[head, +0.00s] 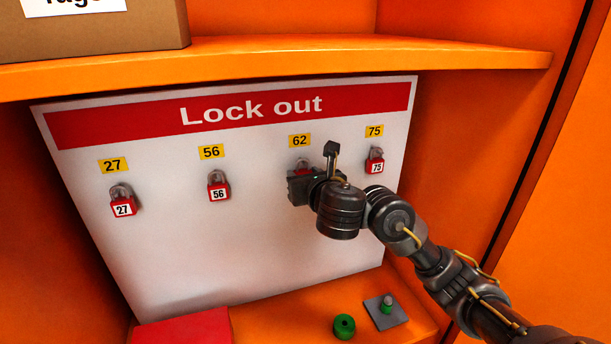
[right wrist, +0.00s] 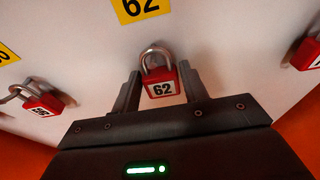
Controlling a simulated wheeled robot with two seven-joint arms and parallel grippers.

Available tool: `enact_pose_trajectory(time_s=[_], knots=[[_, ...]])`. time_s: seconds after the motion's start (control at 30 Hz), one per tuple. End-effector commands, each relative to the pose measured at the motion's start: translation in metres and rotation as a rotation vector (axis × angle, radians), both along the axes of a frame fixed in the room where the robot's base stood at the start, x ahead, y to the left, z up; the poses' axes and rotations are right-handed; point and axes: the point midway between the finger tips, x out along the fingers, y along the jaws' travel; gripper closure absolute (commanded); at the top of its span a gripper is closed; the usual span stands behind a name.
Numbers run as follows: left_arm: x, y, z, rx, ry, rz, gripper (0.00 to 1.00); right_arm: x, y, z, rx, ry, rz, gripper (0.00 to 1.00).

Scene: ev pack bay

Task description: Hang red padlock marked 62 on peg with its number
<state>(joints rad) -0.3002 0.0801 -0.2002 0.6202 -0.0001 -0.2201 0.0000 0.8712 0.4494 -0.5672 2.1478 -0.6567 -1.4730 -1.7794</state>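The red padlock marked 62 (right wrist: 162,84) is upright at the white board, just under the yellow 62 label (head: 299,141). Its silver shackle is at the peg place below that label; whether the peg carries its weight is not clear. My right gripper (right wrist: 160,82) has one finger along each side of the padlock's red body, close against it, and appears shut on it. In the head view, the right gripper (head: 301,182) hides most of the padlock, with part of its top (head: 303,165) showing. My left gripper is not in view.
Red padlocks 27 (head: 123,208), 56 (head: 218,191) and 75 (head: 376,166) hang under their own labels. An orange shelf (head: 350,57) juts out above the board. Below are a red item (head: 185,328), a green ring (head: 344,326) and a grey plate (head: 397,313) with a green-based piece.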

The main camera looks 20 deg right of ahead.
Motion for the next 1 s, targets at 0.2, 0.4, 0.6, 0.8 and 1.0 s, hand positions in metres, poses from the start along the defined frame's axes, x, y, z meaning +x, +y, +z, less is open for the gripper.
enact_pose_trajectory(time_s=[0.2, 0.4, 0.6, 0.8, 1.0], knots=[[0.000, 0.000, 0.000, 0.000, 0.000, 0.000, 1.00, 0.000, 0.000, 0.000, 0.000, 0.000, 0.000, 0.37], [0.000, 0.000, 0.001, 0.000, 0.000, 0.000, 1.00, -0.001, 0.000, 0.000, 0.000, 0.001, 0.000, 0.37], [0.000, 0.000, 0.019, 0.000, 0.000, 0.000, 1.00, -0.022, 0.001, 0.009, 0.000, 0.001, 0.002, 0.37], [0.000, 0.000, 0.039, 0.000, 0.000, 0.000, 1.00, -0.062, 0.001, 0.017, 0.002, 0.000, 0.003, 0.37], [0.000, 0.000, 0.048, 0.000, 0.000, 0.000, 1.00, -0.093, 0.001, 0.021, 0.001, -0.001, 0.002, 0.37]])
